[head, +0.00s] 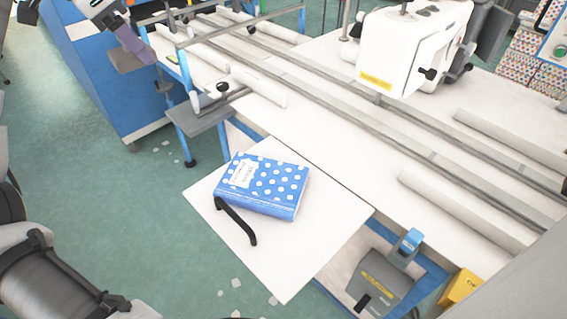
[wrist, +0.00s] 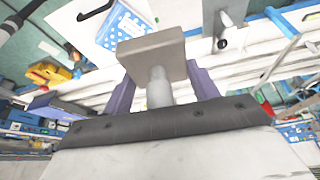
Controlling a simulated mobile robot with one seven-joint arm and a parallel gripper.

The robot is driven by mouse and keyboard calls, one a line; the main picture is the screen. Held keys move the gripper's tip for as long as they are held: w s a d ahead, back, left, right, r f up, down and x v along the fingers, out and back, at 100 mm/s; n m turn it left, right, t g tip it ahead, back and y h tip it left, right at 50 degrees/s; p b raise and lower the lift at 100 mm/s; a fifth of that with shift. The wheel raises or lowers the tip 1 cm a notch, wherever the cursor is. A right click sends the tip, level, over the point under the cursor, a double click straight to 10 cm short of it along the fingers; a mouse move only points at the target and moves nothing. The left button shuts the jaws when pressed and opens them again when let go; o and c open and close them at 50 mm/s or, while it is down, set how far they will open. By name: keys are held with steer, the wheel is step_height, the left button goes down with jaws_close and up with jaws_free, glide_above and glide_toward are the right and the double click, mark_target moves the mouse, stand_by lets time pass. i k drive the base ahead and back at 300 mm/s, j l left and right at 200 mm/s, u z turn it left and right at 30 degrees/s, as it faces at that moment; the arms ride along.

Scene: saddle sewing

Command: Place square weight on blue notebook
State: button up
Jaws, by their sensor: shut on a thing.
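The blue notebook (head: 278,187) with white dots and a white label lies flat on a white side panel (head: 280,262), with nothing on top of it. It also shows at the upper left of the wrist view (wrist: 121,30). The square weight (wrist: 152,50) is a grey square plate with a round stem. My gripper (wrist: 159,88) has its purple fingers on either side of the stem and is shut on it. In the head view my gripper (head: 134,46) is at the upper left, with the grey weight (head: 125,61) at its fingers, well apart from the notebook.
A black curved handle (head: 237,222) is on the panel close to the notebook's left side. A white sewing machine (head: 408,48) stands on the long table with rails (head: 330,92). A blue cabinet (head: 105,85) is at the left. A grey pedal box (head: 380,282) is below right.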

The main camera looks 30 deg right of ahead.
mark_target(262, 180)
steer(key=k+l, duration=0.65)
steer(key=l, duration=0.2)
